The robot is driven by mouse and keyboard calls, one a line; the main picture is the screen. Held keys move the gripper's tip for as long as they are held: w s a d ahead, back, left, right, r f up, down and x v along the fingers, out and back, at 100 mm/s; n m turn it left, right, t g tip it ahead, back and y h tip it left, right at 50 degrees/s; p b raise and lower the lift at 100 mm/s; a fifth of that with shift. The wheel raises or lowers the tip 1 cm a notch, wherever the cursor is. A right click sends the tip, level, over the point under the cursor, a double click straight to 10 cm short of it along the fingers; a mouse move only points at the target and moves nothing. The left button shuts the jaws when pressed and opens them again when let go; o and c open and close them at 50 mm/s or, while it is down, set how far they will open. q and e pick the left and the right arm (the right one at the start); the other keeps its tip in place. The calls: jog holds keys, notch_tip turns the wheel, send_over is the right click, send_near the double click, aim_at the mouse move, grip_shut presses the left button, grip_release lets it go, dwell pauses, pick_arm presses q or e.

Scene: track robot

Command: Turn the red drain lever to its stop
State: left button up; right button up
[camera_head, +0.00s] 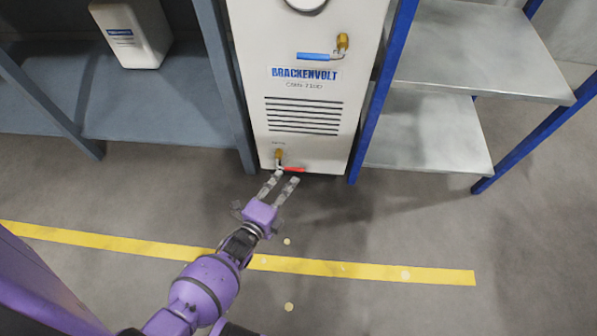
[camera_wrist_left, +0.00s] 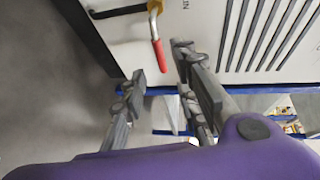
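The red drain lever (camera_head: 294,170) sits low on the front of the white cabinet (camera_head: 340,120), below a small brass valve (camera_head: 279,155). In the head view it lies sideways, pointing right from the valve. My left gripper (camera_head: 284,177) reaches up from below, its fingers at the lever. In the left wrist view the red lever (camera_wrist_left: 160,56) extends toward the gap between the two spread fingers of the left gripper (camera_wrist_left: 165,85). The gripper is open; contact with the lever cannot be told. My right gripper is not in view.
A blue lever (camera_head: 314,56) with a brass valve is higher on the cabinet. A grey shelf (camera_head: 160,105) with a white canister (camera_head: 133,35) stands left. A blue-framed metal shelf (camera_head: 430,130) stands right. The floor in front is open, crossed by a yellow line (camera_head: 360,270).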

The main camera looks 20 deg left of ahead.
aim_at(296, 169)
pick_arm(q)
jog(key=b+x, duration=0.2)
jog(key=x, duration=0.5)
jog(key=shift+b, duration=0.35)
jog(key=shift+w, duration=0.25)
grip_shut()
